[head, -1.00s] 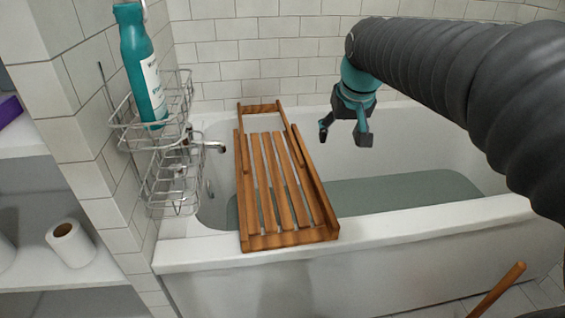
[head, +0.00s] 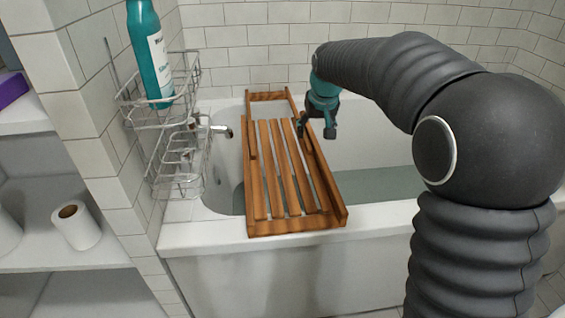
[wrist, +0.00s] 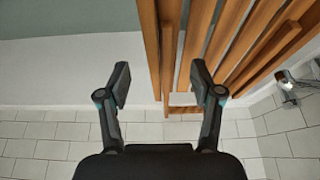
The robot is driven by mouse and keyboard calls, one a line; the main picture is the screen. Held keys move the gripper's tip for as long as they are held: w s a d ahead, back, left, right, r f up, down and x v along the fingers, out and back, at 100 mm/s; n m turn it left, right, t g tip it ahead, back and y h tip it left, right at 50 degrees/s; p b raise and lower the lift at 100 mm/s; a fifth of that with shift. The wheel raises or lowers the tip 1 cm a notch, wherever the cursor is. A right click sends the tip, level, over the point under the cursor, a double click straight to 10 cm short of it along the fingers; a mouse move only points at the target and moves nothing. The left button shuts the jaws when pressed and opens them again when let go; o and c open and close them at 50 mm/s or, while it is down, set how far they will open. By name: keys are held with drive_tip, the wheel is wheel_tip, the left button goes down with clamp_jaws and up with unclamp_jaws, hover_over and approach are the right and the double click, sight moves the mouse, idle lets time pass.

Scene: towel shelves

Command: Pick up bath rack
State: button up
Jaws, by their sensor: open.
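The bath rack (head: 285,180) is a slatted wooden tray that lies across the bathtub, its near end on the front rim and its far end toward the back wall. My gripper (head: 316,131) is open and empty, above the right side rail near the rack's far end. In the wrist view the rack (wrist: 215,45) fills the upper middle and right, and the open fingers (wrist: 160,92) point toward it. The right finger in that view overlaps the rack's slats, and the left finger is over the white tub. I cannot tell whether a finger touches the wood.
The white bathtub (head: 205,238) holds greenish water. A wire caddy (head: 180,165) with a teal bottle (head: 150,55) hangs at the left, next to a metal faucet (head: 222,131). Shelves (head: 85,258) with a paper roll (head: 76,226) stand at far left. The tub's right side is clear.

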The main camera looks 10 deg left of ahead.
sight(313, 141)
drive_tip(key=shift+s+b+x, duration=0.1)
drive_tip(key=shift+b+x, duration=0.1)
drive_tip(key=shift+x, duration=1.2)
drive_tip(key=shift+s+b+x, duration=0.15)
drive_tip(key=shift+x, duration=1.25)
drive_tip(key=shift+d, duration=0.15)
clamp_jaws()
